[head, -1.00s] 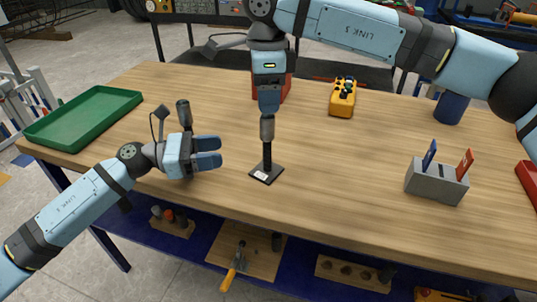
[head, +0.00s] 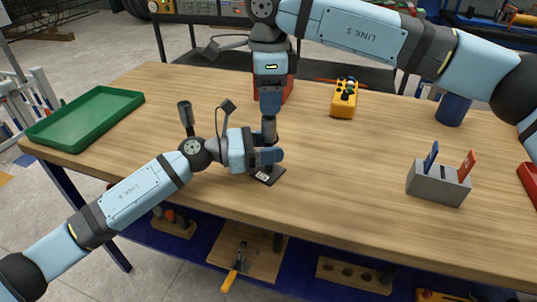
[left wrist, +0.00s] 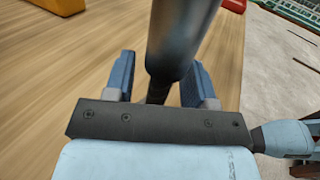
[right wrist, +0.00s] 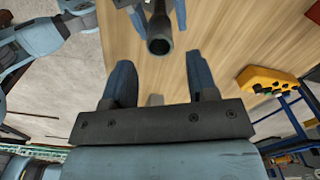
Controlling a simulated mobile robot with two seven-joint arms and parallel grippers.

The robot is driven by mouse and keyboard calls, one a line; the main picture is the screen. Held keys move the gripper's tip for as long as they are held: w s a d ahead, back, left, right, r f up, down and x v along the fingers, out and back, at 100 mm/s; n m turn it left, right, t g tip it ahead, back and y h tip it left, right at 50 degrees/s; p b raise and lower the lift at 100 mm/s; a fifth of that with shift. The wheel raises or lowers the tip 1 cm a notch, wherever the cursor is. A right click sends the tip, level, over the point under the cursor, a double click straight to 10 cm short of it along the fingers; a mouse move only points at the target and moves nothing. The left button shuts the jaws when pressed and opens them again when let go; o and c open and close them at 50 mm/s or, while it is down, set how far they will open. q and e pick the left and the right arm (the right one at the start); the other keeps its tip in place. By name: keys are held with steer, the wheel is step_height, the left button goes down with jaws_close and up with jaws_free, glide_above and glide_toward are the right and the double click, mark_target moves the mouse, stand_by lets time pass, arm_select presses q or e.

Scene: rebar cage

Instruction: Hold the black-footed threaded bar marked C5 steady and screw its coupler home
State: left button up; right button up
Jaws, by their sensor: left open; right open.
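The threaded bar stands upright on its black foot (head: 268,174), near the front middle of the table. The foot's white label is too small to read. A dark grey metal coupler (head: 269,128) sits on top; its hollow end (right wrist: 160,46) faces the right wrist camera. My left gripper (head: 273,156) is open low at the bar, just above the foot. In the left wrist view its blue fingers (left wrist: 160,78) stand either side of the bar, which the coupler (left wrist: 180,45) partly hides. My right gripper (head: 271,108) points down, open, above the coupler.
A green tray (head: 88,118) lies at the left. A yellow control box (head: 343,98) and red box (head: 287,90) stand behind. A grey holder (head: 437,184) with a blue and a red card stands right. Table between is clear.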

mark_target(269, 130)
arm_select(q)
steer(key=shift+w+d, duration=0.1)
steer(key=shift+d, duration=0.55)
jaws_close()
arm_select(e)
steer(key=shift+f, duration=4)
